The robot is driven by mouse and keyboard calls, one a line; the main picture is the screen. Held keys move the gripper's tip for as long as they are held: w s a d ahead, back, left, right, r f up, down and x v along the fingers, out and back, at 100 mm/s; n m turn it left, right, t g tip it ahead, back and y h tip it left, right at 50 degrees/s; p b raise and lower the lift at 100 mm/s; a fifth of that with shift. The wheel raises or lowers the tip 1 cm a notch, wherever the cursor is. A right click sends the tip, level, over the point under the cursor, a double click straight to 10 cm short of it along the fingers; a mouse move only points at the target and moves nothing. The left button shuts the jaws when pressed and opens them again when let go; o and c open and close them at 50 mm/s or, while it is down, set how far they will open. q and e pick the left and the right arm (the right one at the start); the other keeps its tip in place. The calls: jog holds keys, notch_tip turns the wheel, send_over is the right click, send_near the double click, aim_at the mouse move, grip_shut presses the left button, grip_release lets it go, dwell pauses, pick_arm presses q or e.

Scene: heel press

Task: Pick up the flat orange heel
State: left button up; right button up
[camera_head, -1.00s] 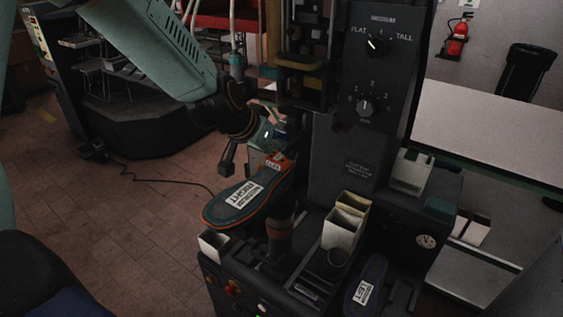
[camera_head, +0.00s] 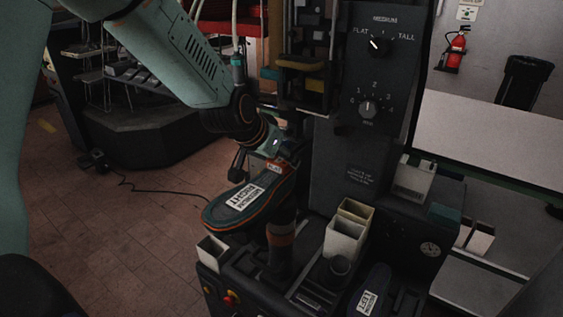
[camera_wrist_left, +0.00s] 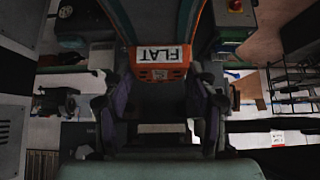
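The flat orange heel (camera_wrist_left: 162,70) shows in the left wrist view with a white FLAT label. It sits at the end of a dark, orange-edged sole labelled MEDIUM RIGHT (camera_head: 246,198), upside down on the press post. In the head view the heel (camera_head: 276,166) is a small orange patch with a label. My left gripper (camera_wrist_left: 158,88) is open, its two fingers on either side of the heel end with gaps showing. In the head view the left gripper (camera_head: 262,158) is at the sole's far end, one finger partly hidden. My right gripper is not in view.
The press column with dials (camera_head: 374,46) stands just right of my left gripper. Pale open bins (camera_head: 347,232) and a small white bin (camera_head: 213,252) flank the post. A dark MEDIUM LEFT piece (camera_head: 369,294) lies at front right. The floor at left is mostly clear.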

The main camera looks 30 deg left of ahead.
pick_arm(q)
jog(key=shift+w+f, duration=0.1)
jog(key=c, duration=0.7)
